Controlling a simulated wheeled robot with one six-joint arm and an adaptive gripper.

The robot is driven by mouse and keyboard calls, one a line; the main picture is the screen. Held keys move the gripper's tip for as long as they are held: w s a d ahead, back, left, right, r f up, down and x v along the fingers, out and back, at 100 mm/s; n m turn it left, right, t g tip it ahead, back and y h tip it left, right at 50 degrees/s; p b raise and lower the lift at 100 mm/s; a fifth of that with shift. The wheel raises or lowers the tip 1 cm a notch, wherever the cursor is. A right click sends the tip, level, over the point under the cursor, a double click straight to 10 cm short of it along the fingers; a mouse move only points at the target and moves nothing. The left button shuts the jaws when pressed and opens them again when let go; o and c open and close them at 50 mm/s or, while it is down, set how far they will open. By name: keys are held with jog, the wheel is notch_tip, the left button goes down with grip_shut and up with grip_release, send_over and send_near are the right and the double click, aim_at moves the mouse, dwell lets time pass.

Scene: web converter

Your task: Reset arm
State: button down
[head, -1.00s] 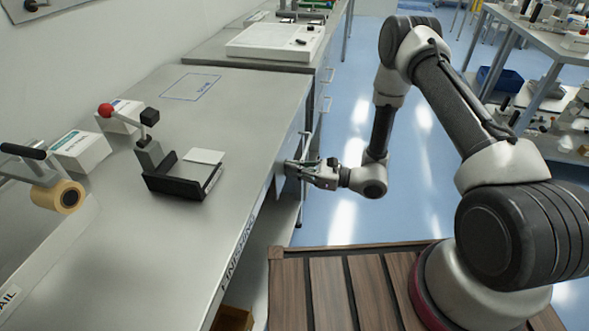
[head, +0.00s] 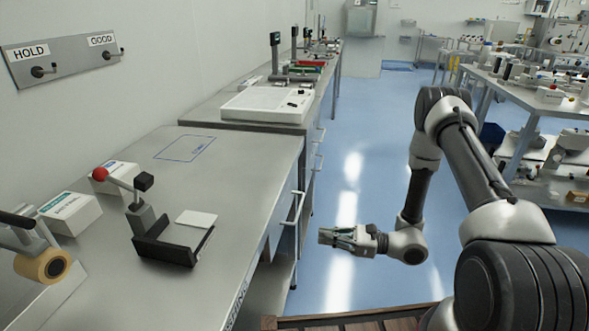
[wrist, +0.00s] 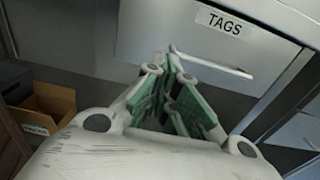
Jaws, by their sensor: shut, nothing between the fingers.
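My gripper (head: 326,237) is shut and empty in the head view, to the right of the finishing bench (head: 235,165). It is over the open floor, pointing left towards the bench front, with a gap between. In the wrist view my gripper (wrist: 178,62) shows its green-padded fingers together. Behind them is a drawer front labelled TAGS (wrist: 200,35) with a pale bar handle (wrist: 215,65). The fingertips overlap the left end of the handle in that view; I cannot tell from it how far apart they are.
A black fixture with a red-knobbed lever (head: 165,240) and a white card (head: 196,218) stands on the bench. White boxes (head: 70,212) and a tape roll (head: 45,266) are at the left. A cardboard bin (wrist: 45,108) is low beside the drawer. Blue floor (head: 340,190) is clear.

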jog(key=s+f+n+g, duration=0.2)
jog(key=s+g, duration=0.2)
jog(key=s, duration=0.3)
jog(key=s+d+r+n+g+h, duration=0.6)
jog(key=s+d+r+n+g, duration=0.2)
jog(key=s+r, duration=0.1)
jog(key=s+d+r+n+t+h, duration=0.1)
jog(key=d+r+n+t+h, duration=0.45)
jog(key=r, duration=0.55)
jog(key=s+d+r+n+t+h, duration=0.1)
jog(key=d+r+n+t+h, duration=0.1)
jog(key=d+r+n+h, duration=0.55)
notch_tip(320, 180, up, 10)
jog(key=s+d+m+t+y, duration=0.1)
jog(key=t, duration=0.3)
jog(key=shift+s+m+y, duration=0.3)
jog(key=shift+s, duration=0.1)
jog(key=shift+r, duration=0.1)
